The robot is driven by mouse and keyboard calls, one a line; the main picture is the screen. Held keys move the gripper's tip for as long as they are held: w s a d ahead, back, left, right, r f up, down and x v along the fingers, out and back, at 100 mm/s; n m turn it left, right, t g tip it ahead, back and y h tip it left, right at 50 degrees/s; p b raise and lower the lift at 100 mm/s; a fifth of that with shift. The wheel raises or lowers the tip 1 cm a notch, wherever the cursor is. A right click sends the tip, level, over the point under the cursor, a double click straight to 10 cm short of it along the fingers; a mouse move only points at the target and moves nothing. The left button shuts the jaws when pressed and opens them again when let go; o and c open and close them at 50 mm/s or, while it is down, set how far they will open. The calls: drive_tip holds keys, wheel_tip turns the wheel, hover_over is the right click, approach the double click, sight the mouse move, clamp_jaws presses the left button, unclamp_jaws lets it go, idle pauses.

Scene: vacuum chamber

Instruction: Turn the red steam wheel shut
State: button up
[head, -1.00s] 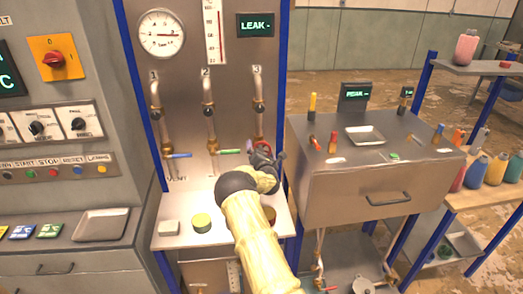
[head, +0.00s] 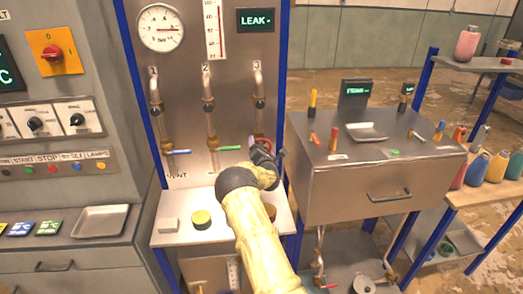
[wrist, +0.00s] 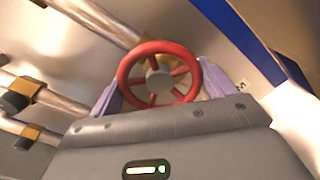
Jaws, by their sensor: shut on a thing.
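The red steam wheel (wrist: 160,46) is a round, spoked handwheel with a grey hub, seen face-on in the wrist view. In the head view only a bit of the red wheel (head: 262,141) shows at the foot of pipe 3; my gripper hides the rest. My gripper (wrist: 158,85) has one pale purple finger at each side of the wheel and is shut on it. In the head view my gripper (head: 266,153) is dark, at the end of my cream-sleeved arm, against the panel. How far the wheel is turned cannot be told.
Left of the wheel are pipe 2 with a green lever (head: 230,148) and pipe 1 with a blue lever (head: 178,152). A gauge (head: 161,28) and a lit LEAK display (head: 255,21) are above. A steel cabinet (head: 370,185) stands close on the right.

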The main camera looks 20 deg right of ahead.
drive_tip(key=m+b, duration=0.1)
drive_tip(key=b, duration=0.1)
drive_tip(key=m+b, duration=0.2)
drive_tip(key=b, duration=0.1)
drive_tip(key=shift+f+m+b, duration=0.3)
drive_tip(key=shift+b, duration=0.05)
drive_tip(key=m+b, duration=0.4)
drive_tip(key=b, duration=0.2)
drive_tip(key=shift+d+m, duration=0.1)
drive_tip(key=shift+m, duration=0.2)
drive_tip(key=m+b, duration=0.4)
drive_tip(key=shift+m+b, duration=0.3)
drive_tip(key=shift+b, duration=0.05)
drive_tip(key=m+b, duration=0.3)
drive_tip(key=m, duration=0.1)
drive_tip(key=m+b, duration=0.3)
drive_tip(key=m, duration=0.2)
drive_tip(key=m+b, duration=0.2)
drive_tip(key=m, duration=0.2)
drive_tip(key=shift+f, duration=0.1)
drive_tip(key=m+b, duration=0.2)
drive_tip(key=m, duration=0.3)
drive_tip(key=m+b, duration=0.2)
drive_tip(key=m, duration=0.2)
drive_tip(key=shift+m, duration=0.3)
